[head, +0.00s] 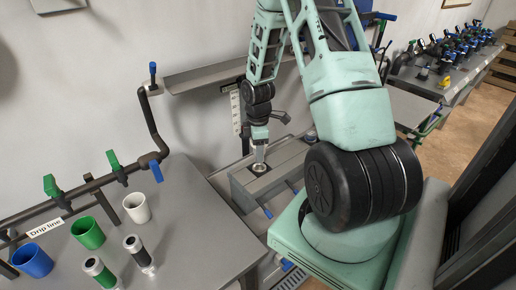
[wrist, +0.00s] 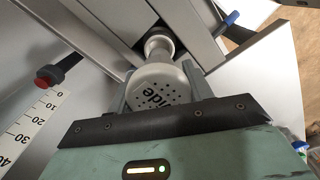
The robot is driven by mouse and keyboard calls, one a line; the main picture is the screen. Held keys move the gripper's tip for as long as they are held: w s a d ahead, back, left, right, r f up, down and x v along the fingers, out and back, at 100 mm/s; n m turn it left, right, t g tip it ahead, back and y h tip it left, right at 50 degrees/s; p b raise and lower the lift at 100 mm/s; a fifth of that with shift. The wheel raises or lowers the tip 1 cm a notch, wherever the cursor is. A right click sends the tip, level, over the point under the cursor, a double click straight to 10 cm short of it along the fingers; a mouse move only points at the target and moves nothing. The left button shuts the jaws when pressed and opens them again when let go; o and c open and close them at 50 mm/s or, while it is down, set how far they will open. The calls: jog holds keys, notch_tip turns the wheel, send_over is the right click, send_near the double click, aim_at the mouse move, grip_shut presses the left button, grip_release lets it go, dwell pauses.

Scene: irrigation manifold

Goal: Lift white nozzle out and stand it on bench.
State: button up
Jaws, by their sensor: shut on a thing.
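The white nozzle (wrist: 158,88) fills the middle of the wrist view, its round face with small holes and dark lettering that reads "ide" in part. My gripper (wrist: 163,84) is shut on it, one finger on each side. The nozzle's narrower neck points away from me toward a dark opening in a grey metal housing (wrist: 88,22). I cannot tell how deep the neck sits in it. In the head view my gripper (head: 260,153) points down at the top of the long grey housing (head: 240,187), and the nozzle there is mostly hidden.
A pipe with green valves (head: 116,165) runs behind. Bare bench lies right of the cups.

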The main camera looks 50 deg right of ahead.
jog(key=shift+r, duration=0.1)
notch_tip(320, 180, up, 3)
jog(key=p, duration=0.3)
dwell(0.3)
